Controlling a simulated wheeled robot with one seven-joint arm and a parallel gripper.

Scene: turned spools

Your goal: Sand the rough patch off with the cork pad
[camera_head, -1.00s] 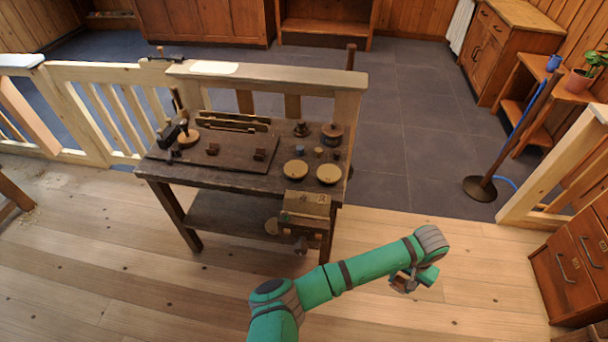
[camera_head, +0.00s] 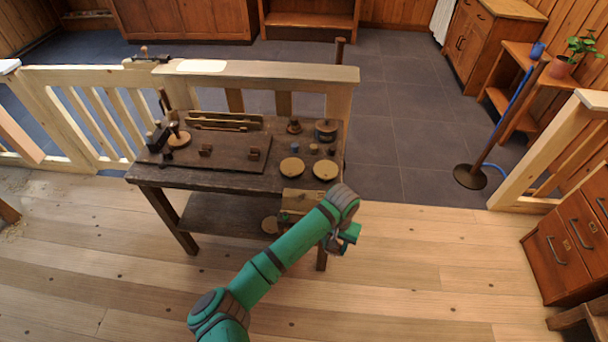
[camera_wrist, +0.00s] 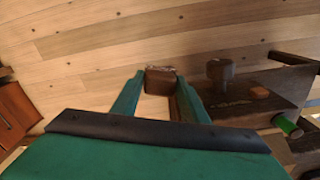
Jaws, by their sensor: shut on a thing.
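My gripper (camera_wrist: 160,84) is shut on a small brown block, which looks like the cork pad (camera_wrist: 160,78), between its green fingertips in the wrist view. In the head view my gripper (camera_head: 343,240) is in front of the bench's right front corner, and the pad is not clear there. I cannot make out the rough patch in either view.
The dark workbench (camera_head: 230,178) carries round pale discs (camera_head: 326,170), several small parts and a raised board (camera_head: 215,154). A pale railing (camera_head: 270,73) runs behind it. Floor to the right is clear up to a drawer cabinet (camera_head: 575,255).

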